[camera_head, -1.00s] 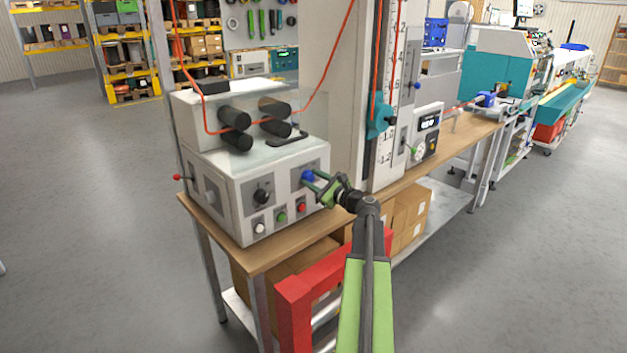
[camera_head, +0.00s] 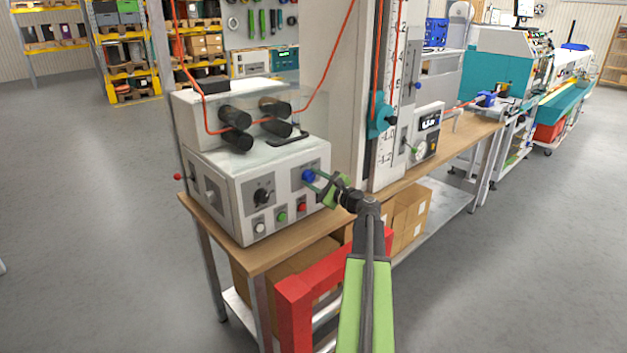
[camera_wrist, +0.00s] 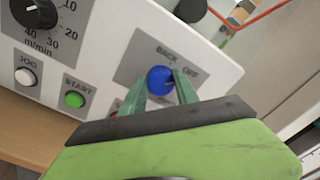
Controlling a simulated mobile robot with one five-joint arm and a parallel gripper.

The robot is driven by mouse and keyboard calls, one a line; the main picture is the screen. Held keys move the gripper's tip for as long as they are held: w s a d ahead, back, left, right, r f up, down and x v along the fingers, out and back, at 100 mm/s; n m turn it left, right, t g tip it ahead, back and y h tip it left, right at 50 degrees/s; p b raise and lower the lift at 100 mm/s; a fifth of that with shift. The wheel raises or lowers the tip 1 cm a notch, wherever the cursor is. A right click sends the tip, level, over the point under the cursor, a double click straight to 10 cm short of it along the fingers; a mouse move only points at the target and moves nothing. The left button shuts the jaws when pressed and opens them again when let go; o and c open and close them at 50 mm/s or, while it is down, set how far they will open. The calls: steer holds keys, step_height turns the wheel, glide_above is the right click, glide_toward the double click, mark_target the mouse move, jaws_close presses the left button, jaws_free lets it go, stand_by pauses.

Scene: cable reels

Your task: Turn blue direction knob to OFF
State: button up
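The blue direction knob (camera_head: 308,175) is on the front panel of the white control box (camera_head: 240,205), at its upper right. In the wrist view the knob (camera_wrist: 160,79) lies between my two green fingers, with the BACK and OFF labels above it. The knob's pointer is too small to read surely. My gripper (camera_wrist: 160,88) has one finger at each side of the knob, and both appear to touch it. My gripper also shows in the head view (camera_head: 315,180), reaching the knob from the right.
A black speed knob (camera_wrist: 36,12), a white JOG button (camera_wrist: 26,77) and a green START button (camera_wrist: 74,100) are left of the blue knob. A red button (camera_head: 302,207) sits just below it. A red frame (camera_head: 293,310) stands below the bench (camera_head: 262,258).

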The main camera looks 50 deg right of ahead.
steer(key=o, duration=0.4)
steer(key=shift+o, duration=0.2)
steer(key=s+a, duration=0.1)
steer(key=s, duration=1.6)
steer(key=shift+s, duration=0.2)
steer(key=w+a+f+n+g+y+p, duration=0.1)
steer(key=w+a+f+n+g+y, duration=0.1)
steer(key=a, duration=0.7)
steer(key=w+a+f+n+g+y+p, duration=0.1)
steer(key=w+a+f+n+g+y, duration=0.1)
steer(key=w+a+n, duration=0.4)
steer(key=w+a+f+n+g+y+p, duration=0.2)
steer(key=w+a+f+n+g+y, duration=0.1)
steer(key=a, duration=1)
steer(key=shift+w+f+n+g, duration=0.4)
steer(key=shift+w+f, duration=0.2)
steer(key=shift+w, duration=0.35)
steer(key=shift+w+f+n+g, duration=0.35)
steer(key=shift+w+f, duration=0.25)
steer(key=shift+w, duration=0.3)
steer(key=s+a+f+n+g+h+p, duration=0.2)
steer(key=a+n, duration=0.5)
steer(key=a, duration=0.6)
steer(key=s+a+f+n+g+h+p, duration=0.2)
steer(key=a+n+g, duration=0.5)
steer(key=a, duration=0.5)
step_height(320, 180, down, 2)
steer(key=shift+s+a+n+h, duration=0.35)
steer(key=shift+s+n+h, duration=0.2)
steer(key=shift+n+h, duration=0.3)
